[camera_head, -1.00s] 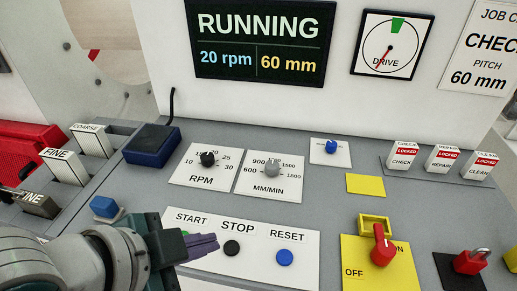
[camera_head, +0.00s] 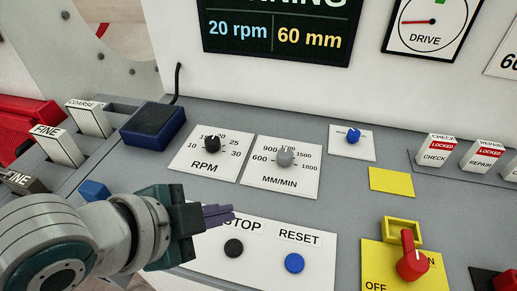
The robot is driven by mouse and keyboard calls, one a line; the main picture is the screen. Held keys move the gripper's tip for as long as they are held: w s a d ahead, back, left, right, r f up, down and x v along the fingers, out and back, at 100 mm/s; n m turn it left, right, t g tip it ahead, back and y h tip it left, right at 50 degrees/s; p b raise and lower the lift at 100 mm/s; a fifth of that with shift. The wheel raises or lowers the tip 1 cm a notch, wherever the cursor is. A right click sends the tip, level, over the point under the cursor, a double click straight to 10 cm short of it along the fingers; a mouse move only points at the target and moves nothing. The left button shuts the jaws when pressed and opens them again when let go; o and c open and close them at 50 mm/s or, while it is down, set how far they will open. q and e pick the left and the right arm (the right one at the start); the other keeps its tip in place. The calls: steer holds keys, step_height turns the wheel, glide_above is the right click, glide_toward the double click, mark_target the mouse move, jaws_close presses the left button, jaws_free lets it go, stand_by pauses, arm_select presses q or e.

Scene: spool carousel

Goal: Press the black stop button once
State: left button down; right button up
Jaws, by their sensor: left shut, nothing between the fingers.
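The black stop button (camera_head: 234,248) is a small round button on a white panel (camera_head: 264,266), under the partly covered word STOP. My left gripper (camera_head: 232,215) comes in from the left with its purple fingers shut and empty. In the picture its fingertips lie just above and left of the button, over the start of the STOP label; whether they touch the panel cannot be told. The gripper hides the START part of the panel. The blue reset button (camera_head: 294,263) is to the right. My right gripper is not in view.
The RPM knob (camera_head: 212,143) and MM/MIN knob (camera_head: 285,156) stand behind the button panel. A red switch (camera_head: 411,262) on a yellow plate is at the right. The screen (camera_head: 279,38) reads 20 rpm and 60 mm; the drive dial (camera_head: 431,22) is beside it.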

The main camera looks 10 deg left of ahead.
arm_select(q)
steer(key=b, duration=0.6)
glide_above(227, 251)
step_height(227, 251, down, 7)
steer(key=shift+f+b, duration=0.55)
steer(key=shift+f, duration=0.1)
stand_by(1.1)
steer(key=shift+f, duration=0.3)
steer(key=shift+f+b, duration=0.4)
stand_by(0.6)
steer(key=shift+r, duration=0.1)
steer(key=shift+r+p, duration=0.7)
steer(key=shift+p, duration=0.25)
